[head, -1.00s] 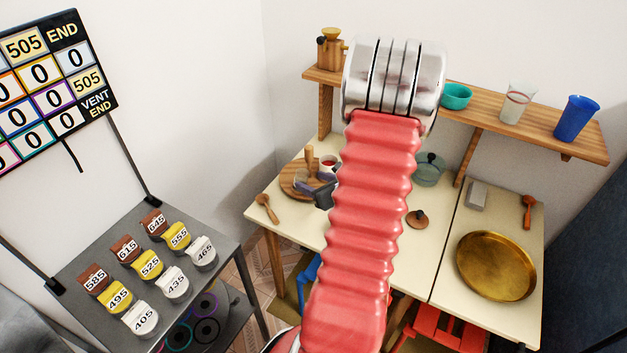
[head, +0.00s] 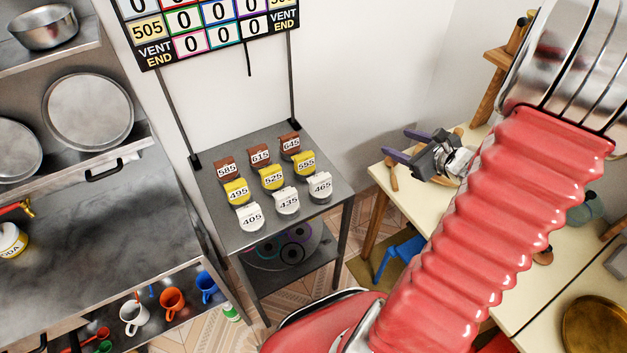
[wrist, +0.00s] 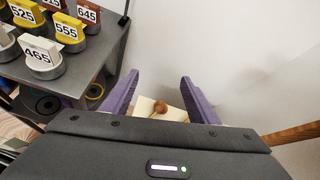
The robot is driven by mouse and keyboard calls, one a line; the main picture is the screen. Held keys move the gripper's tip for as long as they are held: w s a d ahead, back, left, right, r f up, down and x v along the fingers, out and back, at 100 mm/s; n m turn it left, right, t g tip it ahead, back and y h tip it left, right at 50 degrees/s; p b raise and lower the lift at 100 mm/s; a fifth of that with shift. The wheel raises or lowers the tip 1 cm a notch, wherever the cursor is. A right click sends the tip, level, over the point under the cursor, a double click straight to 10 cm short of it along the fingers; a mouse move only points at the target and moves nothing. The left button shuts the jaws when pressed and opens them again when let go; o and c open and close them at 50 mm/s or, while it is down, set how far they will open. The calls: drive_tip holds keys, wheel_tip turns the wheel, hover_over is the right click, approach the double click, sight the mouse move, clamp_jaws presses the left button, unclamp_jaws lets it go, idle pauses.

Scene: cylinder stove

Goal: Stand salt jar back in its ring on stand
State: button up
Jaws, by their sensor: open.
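I cannot make out a jar marked as salt in either view. The grey stand (head: 222,238) is left of centre in the head view, with several numbered brown, yellow and white pieces on its top. Coloured rings (head: 291,254) lie on its lower shelf and look empty where visible. The stand's edge and a ring also show at left in the wrist view (wrist: 47,104). My gripper (head: 396,143) is open and empty, over the left end of the cream table, right of the stand. Its purple fingers (wrist: 160,78) are spread apart in the wrist view.
A wooden spoon (wrist: 160,107) lies on the cream table (head: 520,290). A yellow-labelled jar (head: 12,240), its label reading "ODA", stands on the left counter (head: 95,240). Mugs (head: 172,303) are below it. A green-and-white object (head: 230,312) is low beside the stand. A scoreboard (head: 205,30) rises behind.

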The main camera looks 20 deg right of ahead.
drive_tip(key=s+a+r+n+g+y, duration=0.1)
drive_tip(key=a+r+n+g+y, duration=0.25)
drive_tip(key=a+n, duration=0.65)
drive_tip(key=a+r+n+g+y, duration=0.2)
drive_tip(key=a+r+n, duration=0.25)
drive_tip(key=a, duration=1.05)
drive_tip(key=s+a+r+n+h, duration=0.3)
drive_tip(key=s+n, duration=0.3)
drive_tip(key=n, duration=0.3)
drive_tip(key=s+a+r+n+g+h, duration=0.1)
drive_tip(key=s+a+r+n+h, duration=0.2)
drive_tip(key=s+n, duration=0.3)
drive_tip(key=r+n, duration=0.1)
drive_tip(key=n, duration=0.1)
drive_tip(key=shift+s+a+r+n, duration=0.15)
drive_tip(key=shift+a+r+n, duration=0.05)
drive_tip(key=shift+a+n, duration=0.2)
drive_tip(key=shift+g, duration=0.25)
